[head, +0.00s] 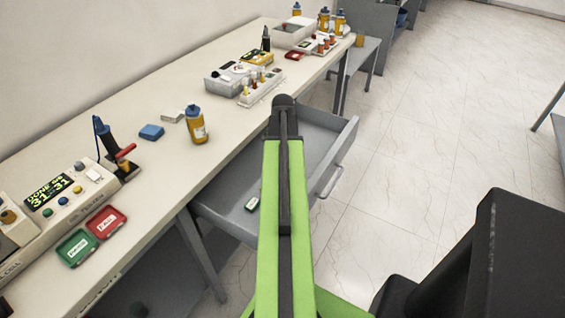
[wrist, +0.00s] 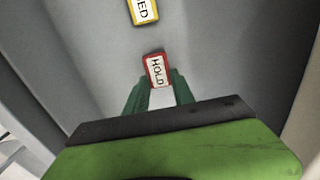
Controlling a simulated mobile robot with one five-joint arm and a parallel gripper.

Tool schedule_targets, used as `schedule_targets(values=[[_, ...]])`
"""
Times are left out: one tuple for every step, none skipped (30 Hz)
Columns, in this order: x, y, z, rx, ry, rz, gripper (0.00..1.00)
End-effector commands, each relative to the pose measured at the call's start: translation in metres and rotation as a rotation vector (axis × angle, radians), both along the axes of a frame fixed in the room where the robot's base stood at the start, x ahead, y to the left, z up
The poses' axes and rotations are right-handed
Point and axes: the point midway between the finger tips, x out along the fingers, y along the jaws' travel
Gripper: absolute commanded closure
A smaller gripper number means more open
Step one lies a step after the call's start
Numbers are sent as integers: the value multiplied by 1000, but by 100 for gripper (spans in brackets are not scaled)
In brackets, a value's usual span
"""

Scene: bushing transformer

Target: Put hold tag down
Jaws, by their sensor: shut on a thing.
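The hold tag (wrist: 156,70) is a small red-rimmed piece with a white face reading "HOLD". It sits between the green fingertips of my gripper (wrist: 158,82) in the wrist view, and the gripper is shut on it. A grey surface, which looks like the inside of the open drawer (head: 240,185), lies beyond it. I cannot tell whether the tag touches that surface. In the head view my arm hides the gripper and the tag.
A yellow-rimmed tag (wrist: 143,10) ending in "ED" lies ahead of the hold tag. A green tag (head: 252,204) lies in the drawer's near-left part. Red (head: 105,221) and green (head: 76,247) trays sit on the bench (head: 150,200). Drawer walls surround the gripper.

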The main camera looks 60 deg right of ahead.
Motion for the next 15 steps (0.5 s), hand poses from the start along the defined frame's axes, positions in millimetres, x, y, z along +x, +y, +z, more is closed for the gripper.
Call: schedule_targets(values=[[0, 0, 17, 0, 0, 0, 100], [0, 0, 24, 0, 0, 0, 100], [0, 0, 32, 0, 0, 0, 100], [0, 0, 39, 0, 0, 0, 100], [0, 0, 46, 0, 0, 0, 100], [0, 0, 55, 0, 0, 0, 100], [0, 0, 62, 0, 0, 0, 100], [0, 0, 68, 0, 0, 0, 100], [0, 0, 75, 0, 0, 0, 100], [0, 0, 79, 0, 0, 0, 100], [0, 0, 83, 0, 0, 0, 100], [0, 0, 86, 0, 0, 0, 100], [0, 0, 87, 0, 0, 0, 100], [0, 0, 88, 0, 0, 0, 100], [0, 0, 88, 0, 0, 0, 100]])
